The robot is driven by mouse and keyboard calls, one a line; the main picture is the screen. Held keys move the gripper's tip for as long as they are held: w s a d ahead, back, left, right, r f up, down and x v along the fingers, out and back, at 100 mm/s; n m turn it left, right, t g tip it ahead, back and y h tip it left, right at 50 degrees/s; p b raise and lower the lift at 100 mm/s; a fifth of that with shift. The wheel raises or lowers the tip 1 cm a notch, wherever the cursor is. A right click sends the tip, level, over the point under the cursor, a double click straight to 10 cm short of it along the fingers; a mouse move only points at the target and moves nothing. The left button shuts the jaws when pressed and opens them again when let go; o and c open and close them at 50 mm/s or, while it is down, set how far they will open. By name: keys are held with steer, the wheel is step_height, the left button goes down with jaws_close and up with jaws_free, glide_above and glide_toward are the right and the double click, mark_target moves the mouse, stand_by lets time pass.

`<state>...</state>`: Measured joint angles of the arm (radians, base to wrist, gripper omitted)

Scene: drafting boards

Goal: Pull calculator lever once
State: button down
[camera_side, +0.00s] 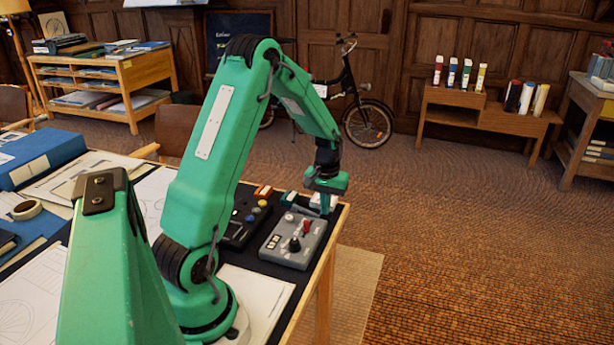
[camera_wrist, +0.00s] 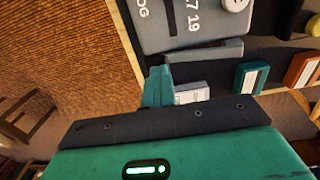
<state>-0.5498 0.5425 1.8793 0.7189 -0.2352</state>
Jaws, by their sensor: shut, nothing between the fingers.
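A grey box-shaped device (camera_side: 288,252), which looks like the calculator, sits near the right end of the table. A red-topped piece (camera_side: 306,226) and a black knob (camera_side: 294,244) stand on it; I cannot tell for sure which part is the lever. My gripper (camera_side: 325,208) hangs just past the device's far edge, shut and empty. In the wrist view the grey device (camera_wrist: 175,30) shows printed figures, with a dark grey bar (camera_wrist: 205,52) along its near side. My closed fingertips (camera_wrist: 158,72) are close to the bar's left end; contact cannot be told.
A dark box with coloured buttons (camera_side: 240,228) stands left of the device. Small blocks lie behind, including a green one (camera_wrist: 251,77), an orange one (camera_wrist: 300,68) and white ones (camera_wrist: 190,92). The table edge (camera_side: 325,255) is close on the right, with open floor beyond.

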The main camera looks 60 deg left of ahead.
steer(key=shift+r, duration=0.15)
step_height(320, 180, up, 8)
stand_by(1.6)
steer(key=s+d+r+m+t, duration=0.3)
steer(key=s+d+r+m, duration=0.15)
steer(key=d+r, duration=0.8)
steer(key=s+d+r+m+t, duration=0.1)
steer(key=s+d+m, duration=0.3)
steer(key=s+d, duration=0.6)
steer(key=shift+s+d+t, duration=0.4)
steer(key=shift+s+t, duration=0.2)
steer(key=shift+t, duration=0.2)
steer(key=shift+r+m, duration=0.1)
steer(key=shift+m, duration=0.15)
stand_by(0.7)
